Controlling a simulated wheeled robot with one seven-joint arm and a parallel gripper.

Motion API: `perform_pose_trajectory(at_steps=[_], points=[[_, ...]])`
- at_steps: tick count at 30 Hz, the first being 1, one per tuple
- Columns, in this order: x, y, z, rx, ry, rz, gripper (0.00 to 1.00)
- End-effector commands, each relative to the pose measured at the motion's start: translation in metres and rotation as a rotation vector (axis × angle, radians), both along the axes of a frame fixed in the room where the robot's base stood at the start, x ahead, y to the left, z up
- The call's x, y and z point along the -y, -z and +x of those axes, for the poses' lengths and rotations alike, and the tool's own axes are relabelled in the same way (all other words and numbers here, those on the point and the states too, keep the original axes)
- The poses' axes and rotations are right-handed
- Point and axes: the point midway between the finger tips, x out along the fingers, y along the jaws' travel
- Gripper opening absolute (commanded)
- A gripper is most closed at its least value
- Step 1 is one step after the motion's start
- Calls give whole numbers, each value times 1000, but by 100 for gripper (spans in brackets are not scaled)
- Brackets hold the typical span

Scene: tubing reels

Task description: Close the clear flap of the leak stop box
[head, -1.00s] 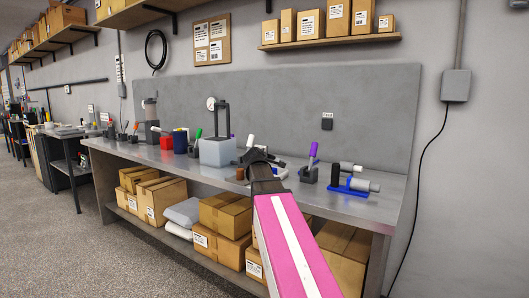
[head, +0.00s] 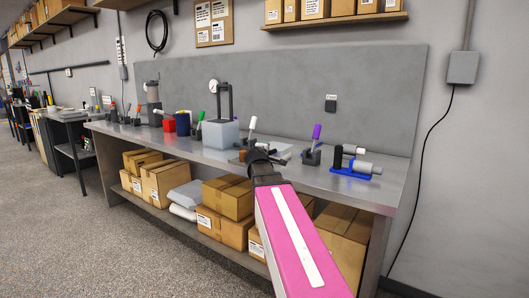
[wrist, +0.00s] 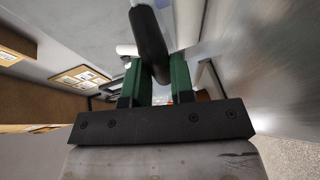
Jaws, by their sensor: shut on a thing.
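A small dark box (head: 330,105) with a white label above it is fixed to the grey back panel, right of centre in the head view. It seems to be the leak stop box. Its label is unreadable, and I cannot tell whether it has a clear flap or how that stands. My gripper (head: 259,150) is at the end of my pink arm, over the bench's front part, left of and lower than the box and apart from it. In the wrist view its green fingers (wrist: 157,77) are shut on a dark cylinder (wrist: 150,40). The box is not recognisable there.
The bench (head: 385,193) carries a purple-capped marker in a dark stand (head: 313,157), a blue fixture (head: 357,172) with grey cylinders, and a translucent tank (head: 218,134). A white-topped marker (head: 253,122) stands behind my gripper. A shelf (head: 335,20) with cartons hangs above the panel.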

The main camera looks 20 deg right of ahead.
Motion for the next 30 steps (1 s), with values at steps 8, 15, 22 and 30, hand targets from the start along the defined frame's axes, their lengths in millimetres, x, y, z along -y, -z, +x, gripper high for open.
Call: perform_pose_trajectory(at_steps=[8, 15, 22, 30], points=[[0, 9, -2, -12, 9, 20, 0], [0, 8, -2, -11, 9, 18, 48], [0, 6, -1, -8, 7, 13, 48], [-1, 4, -4, -7, 5, 11, 48]])
